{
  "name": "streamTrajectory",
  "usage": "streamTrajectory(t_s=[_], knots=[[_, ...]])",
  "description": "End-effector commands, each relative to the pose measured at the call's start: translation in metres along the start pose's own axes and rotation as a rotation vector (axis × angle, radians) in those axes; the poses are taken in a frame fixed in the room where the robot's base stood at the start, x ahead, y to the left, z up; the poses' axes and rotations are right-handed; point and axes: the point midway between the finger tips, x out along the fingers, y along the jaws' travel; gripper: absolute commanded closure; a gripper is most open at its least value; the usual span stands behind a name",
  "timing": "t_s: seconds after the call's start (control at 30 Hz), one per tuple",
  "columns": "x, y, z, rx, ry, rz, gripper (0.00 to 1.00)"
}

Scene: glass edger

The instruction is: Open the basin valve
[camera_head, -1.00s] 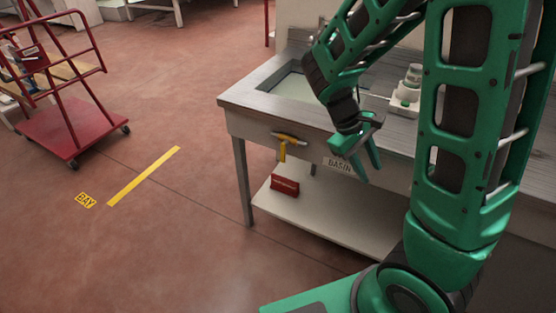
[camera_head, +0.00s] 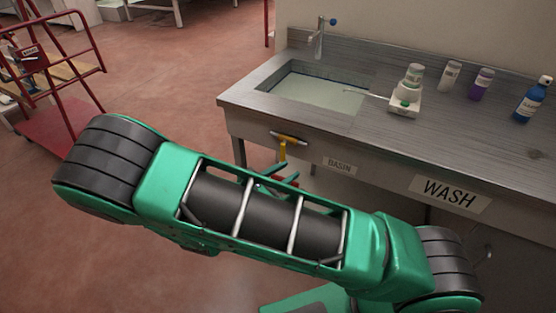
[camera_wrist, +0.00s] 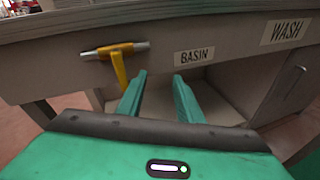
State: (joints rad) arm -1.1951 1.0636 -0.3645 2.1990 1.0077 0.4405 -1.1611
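The basin valve (camera_head: 284,146) is a yellow lever on a short silver pipe, on the front panel under the basin. It also shows in the wrist view (camera_wrist: 121,70), left of the BASIN label (camera_wrist: 194,56), with its yellow handle hanging down. The basin (camera_head: 318,92) is sunk in the grey counter and holds pale water. My gripper (camera_wrist: 160,88) is open and empty in the wrist view, its two green fingers apart, below the label and right of the yellow handle. In the head view my arm covers most of the gripper.
A WASH label (camera_head: 449,193) is on the panel to the right. A tap (camera_head: 319,38), a small white device (camera_head: 405,100) and several bottles stand on the counter. A lower shelf (camera_wrist: 204,95) is under the counter. A red cart (camera_head: 48,130) stands at the left.

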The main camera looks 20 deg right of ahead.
Motion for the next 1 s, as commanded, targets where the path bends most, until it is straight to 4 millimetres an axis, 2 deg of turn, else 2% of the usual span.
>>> streamTrajectory(t_s=[0.1,0.2,0.33,0.43,0.57,1.0], knots=[[-0.025,0.017,-0.019,-0.112,-0.070,0.139,0.67],[-0.040,0.026,-0.029,-0.179,-0.116,0.219,0.67],[-0.053,0.033,-0.036,-0.226,-0.150,0.279,0.67],[-0.054,0.035,-0.038,-0.237,-0.160,0.293,0.67],[-0.044,0.038,-0.036,-0.238,-0.161,0.292,0.67],[0.025,0.059,-0.027,-0.237,-0.159,0.289,0.67]])
